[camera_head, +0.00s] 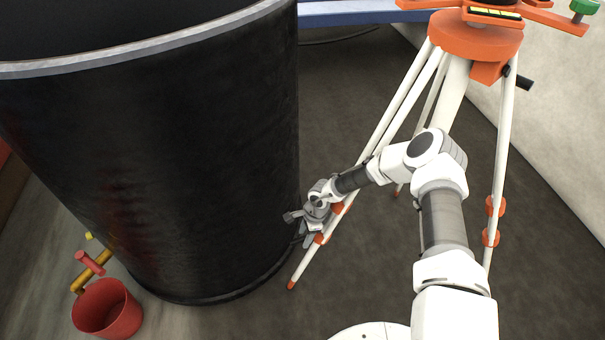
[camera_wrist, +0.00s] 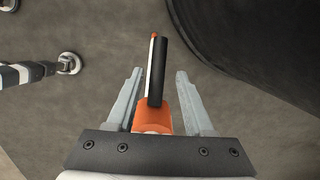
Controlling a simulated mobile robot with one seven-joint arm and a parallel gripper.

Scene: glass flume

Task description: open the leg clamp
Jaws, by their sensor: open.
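The tripod (camera_head: 450,95) has white legs and an orange head. Its left leg carries orange leg clamps (camera_head: 338,208), one above the other, partly hidden by my gripper in the head view. In the wrist view, an orange clamp (camera_wrist: 153,118) with a long black bar, seemingly its lever (camera_wrist: 158,70), lies between my fingers. A thin white strip and a small orange tip show beside and beyond the bar. My gripper (camera_wrist: 159,72) is open, with a finger on each side of the bar and gaps visible. In the head view my gripper (camera_head: 302,222) is at the left leg's lower part.
A large black tank (camera_head: 200,150) stands close to the left of my gripper. A red bucket (camera_head: 107,308) and a yellow pipe with a red handle (camera_head: 90,263) are at lower left. The right tripod leg has orange clamps (camera_head: 490,238). The floor between the legs is clear.

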